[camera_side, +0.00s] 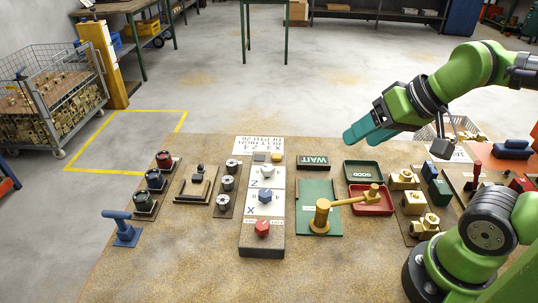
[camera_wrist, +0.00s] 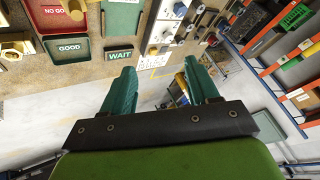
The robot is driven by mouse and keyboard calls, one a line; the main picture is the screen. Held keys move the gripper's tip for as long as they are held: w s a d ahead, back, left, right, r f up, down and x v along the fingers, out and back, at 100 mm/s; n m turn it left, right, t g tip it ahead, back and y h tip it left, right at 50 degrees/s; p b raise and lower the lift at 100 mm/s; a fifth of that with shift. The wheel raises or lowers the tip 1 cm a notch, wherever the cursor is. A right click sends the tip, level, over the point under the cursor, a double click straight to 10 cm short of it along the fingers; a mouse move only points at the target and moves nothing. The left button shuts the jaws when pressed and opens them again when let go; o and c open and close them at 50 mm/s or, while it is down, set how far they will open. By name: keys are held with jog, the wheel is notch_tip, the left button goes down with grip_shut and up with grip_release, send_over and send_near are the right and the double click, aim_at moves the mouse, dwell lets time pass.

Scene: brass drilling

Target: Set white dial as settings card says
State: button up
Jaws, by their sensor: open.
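The white dial (camera_side: 267,171) sits on the white panel (camera_side: 278,183) marked Z, on the table in the side view. A blue dial (camera_side: 264,196) is in front of it, by an X mark, and a red knob (camera_side: 262,228) is nearest. The settings card (camera_side: 258,147) lies behind the panel, upside down in the picture; it appears to read X 3, Z 4, belt high, depth 20. My gripper (camera_side: 352,137) is open and empty, in the air to the right of the dials. The wrist view shows its teal fingers (camera_wrist: 160,68) apart. The white dial's pointer setting is too small to tell.
A yellow lever (camera_side: 345,201) on a post rises right of the panel. Green (camera_side: 346,171) and red (camera_side: 390,207) trays lie beyond it. Brass blocks (camera_side: 404,180) stand further right.

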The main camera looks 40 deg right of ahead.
jog(key=n+g+h, duration=0.2)
jog(key=n+g, duration=0.5)
jog(key=n, duration=0.6)
send_over(266, 167)
notch_tip(266, 167, down, 3)
notch_tip(266, 167, down, 16)
jog(key=shift+r, duration=0.1)
jog(key=shift+c, duration=0.2)
jog(key=c, duration=1)
